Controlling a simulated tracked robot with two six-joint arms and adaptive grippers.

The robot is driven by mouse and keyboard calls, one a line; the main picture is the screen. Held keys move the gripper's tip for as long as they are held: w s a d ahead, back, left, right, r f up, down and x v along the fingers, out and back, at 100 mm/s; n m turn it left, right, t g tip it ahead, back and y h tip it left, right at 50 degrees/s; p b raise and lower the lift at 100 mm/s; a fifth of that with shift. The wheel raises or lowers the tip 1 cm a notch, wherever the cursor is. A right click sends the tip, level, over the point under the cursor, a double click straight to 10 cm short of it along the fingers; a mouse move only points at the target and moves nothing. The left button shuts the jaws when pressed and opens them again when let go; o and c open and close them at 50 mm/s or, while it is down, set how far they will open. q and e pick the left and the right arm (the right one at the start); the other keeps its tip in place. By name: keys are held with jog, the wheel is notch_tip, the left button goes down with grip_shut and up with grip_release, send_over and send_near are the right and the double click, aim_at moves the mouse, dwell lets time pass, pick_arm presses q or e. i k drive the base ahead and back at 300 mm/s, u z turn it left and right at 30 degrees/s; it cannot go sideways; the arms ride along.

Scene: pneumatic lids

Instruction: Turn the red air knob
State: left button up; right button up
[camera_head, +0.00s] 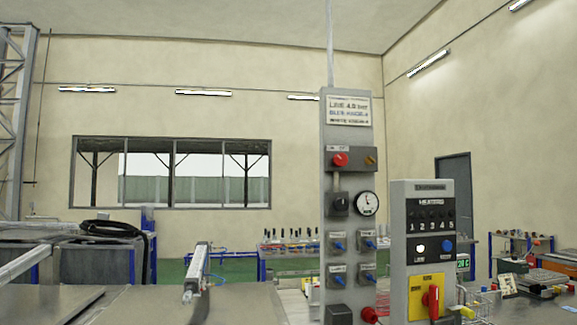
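A round red knob (340,160) sits on a dark plate near the top of a tall grey control column (328,240), right of centre. A small brass-coloured fitting (370,161) is beside it on the same plate. A white pressure gauge (367,204) and a black knob (340,204) are below. Several blue knobs sit lower on the column. A second red part, a red handle (433,301) on a yellow plate, is on the shorter grey box to the right. Neither of my grippers shows in this view, and nothing touches the red knob.
The shorter grey box (398,235) stands right of the column, with numbered black knobs, a lit white button and a blue button. A slim metal cylinder (196,272) rises over the grey surfaces at lower left. Workbenches with small items stand behind. The air before the column looks clear.

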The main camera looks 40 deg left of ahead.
aim_at(341, 160)
jog(key=u, duration=0.45)
jog(key=i, duration=1.05)
jog(key=u, duration=0.55)
jog(key=k, duration=0.75)
jog(key=u, duration=0.2)
jog(key=i, duration=0.65)
jog(key=z, duration=0.05)
